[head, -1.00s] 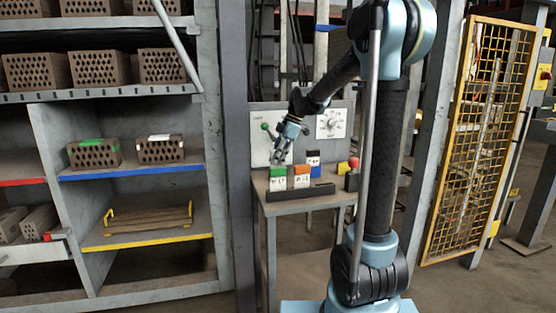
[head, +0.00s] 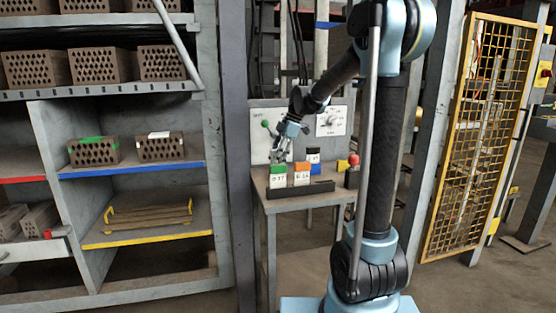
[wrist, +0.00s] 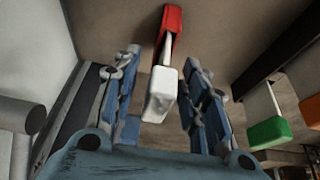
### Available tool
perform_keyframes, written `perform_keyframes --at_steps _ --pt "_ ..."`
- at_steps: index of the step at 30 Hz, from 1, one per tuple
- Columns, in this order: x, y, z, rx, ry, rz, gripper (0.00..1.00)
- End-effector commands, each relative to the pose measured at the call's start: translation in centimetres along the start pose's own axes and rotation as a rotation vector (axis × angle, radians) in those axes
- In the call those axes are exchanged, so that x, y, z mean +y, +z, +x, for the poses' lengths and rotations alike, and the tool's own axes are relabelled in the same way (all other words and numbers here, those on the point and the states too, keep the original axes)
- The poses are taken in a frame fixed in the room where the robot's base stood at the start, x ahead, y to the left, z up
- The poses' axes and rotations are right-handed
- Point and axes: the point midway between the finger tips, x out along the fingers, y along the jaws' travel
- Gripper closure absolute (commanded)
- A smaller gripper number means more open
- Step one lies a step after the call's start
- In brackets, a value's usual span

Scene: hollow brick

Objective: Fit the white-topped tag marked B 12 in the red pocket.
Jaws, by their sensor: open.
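In the wrist view the white-topped tag (wrist: 162,92) stands between my two fingers, its white top toward the camera. Its narrow pale card runs down to the red pocket (wrist: 172,18), and its far end appears to sit in it. How deep it sits, and the marking on the card, I cannot tell. My gripper (wrist: 165,88) is open, with a finger on each side of the white top and visible gaps. In the head view my gripper (head: 281,154) is low over the back left of the bench; the white-topped tag and red pocket cannot be made out there.
A dark rack (head: 300,190) on the bench (head: 290,208) holds a green-topped tag (head: 278,169) and an orange-topped tag (head: 302,167), close to my gripper's right. A red knob (head: 354,160) is at the right. Shelves with hollow bricks (head: 93,151) stand left.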

Motion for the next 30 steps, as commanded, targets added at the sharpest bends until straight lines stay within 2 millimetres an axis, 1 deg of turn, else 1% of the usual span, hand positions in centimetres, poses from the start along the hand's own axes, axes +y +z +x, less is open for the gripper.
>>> perform_keyframes --at_steps 5,15,19,24,30 --pt "0.0 0.0 -1.6 0.000 0.000 0.002 0.60" --pt "0.1 0.1 -7.9 0.000 0.000 0.003 0.60" --pt "0.1 0.1 -9.8 0.000 0.000 0.001 0.60" --pt "0.1 0.1 -11.4 0.000 0.000 0.002 0.60" --pt "0.1 0.1 -11.8 0.000 -0.001 0.001 0.60"
